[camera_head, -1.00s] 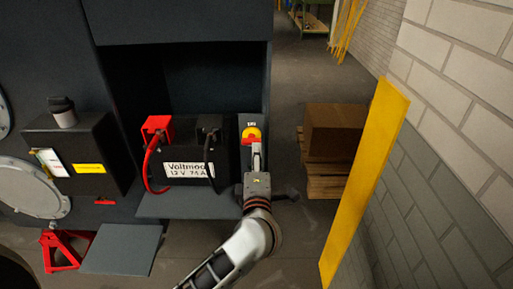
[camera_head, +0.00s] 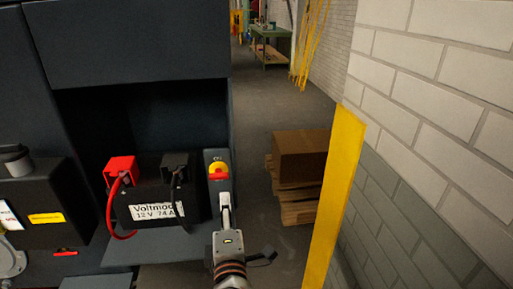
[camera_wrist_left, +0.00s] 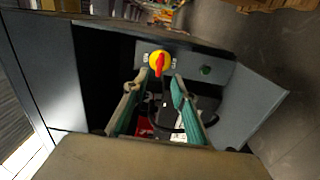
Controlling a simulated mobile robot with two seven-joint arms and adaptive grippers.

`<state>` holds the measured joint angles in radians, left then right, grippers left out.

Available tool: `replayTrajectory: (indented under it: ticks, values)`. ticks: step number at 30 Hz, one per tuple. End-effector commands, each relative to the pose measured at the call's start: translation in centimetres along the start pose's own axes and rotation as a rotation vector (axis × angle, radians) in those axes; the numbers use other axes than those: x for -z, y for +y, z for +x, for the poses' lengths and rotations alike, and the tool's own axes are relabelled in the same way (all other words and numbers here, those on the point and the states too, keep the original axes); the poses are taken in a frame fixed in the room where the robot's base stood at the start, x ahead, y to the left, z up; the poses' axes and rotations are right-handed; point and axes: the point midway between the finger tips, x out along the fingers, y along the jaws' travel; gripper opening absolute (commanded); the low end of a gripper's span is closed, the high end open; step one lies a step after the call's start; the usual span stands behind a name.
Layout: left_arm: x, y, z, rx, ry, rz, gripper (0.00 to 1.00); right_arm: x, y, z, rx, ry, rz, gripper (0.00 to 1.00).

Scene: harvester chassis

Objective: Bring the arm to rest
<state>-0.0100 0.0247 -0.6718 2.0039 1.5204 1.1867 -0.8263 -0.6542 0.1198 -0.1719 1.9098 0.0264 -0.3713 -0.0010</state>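My left gripper (camera_head: 225,200) reaches up from the bottom of the head view, just below a red-and-yellow rotary switch (camera_head: 218,171) on a grey panel. In the left wrist view, the two green-sided fingers of my left gripper (camera_wrist_left: 157,88) stand apart with nothing held between them. The switch (camera_wrist_left: 160,63) shows just beyond the fingertips, and the gripper looks clear of it, though the exact gap is hard to tell. My right gripper is in neither view.
A black battery (camera_head: 150,212) with a red terminal cover (camera_head: 120,167) sits left of the gripper in the dark chassis (camera_head: 130,38). A yellow post (camera_head: 335,190) and brick wall (camera_head: 430,110) stand right. A box (camera_head: 300,155) rests on a pallet (camera_head: 297,208). Floor lies between.

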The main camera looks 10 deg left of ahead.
Motion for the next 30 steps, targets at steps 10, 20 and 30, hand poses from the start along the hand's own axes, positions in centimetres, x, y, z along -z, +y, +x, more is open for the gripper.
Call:
replayTrajectory:
  ticks: [10, 20, 30]
  values:
    - [1.9, 0.0, -2.9, -0.325, -0.084, 0.452, 0.26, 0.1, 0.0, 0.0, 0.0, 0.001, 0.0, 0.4]
    - [1.3, -16.9, -10.4, -0.298, -0.545, 1.226, 0.26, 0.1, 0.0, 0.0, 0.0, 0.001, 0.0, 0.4]
    - [10.3, -31.8, -17.2, 0.007, -0.862, 1.688, 0.26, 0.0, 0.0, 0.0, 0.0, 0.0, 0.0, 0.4]
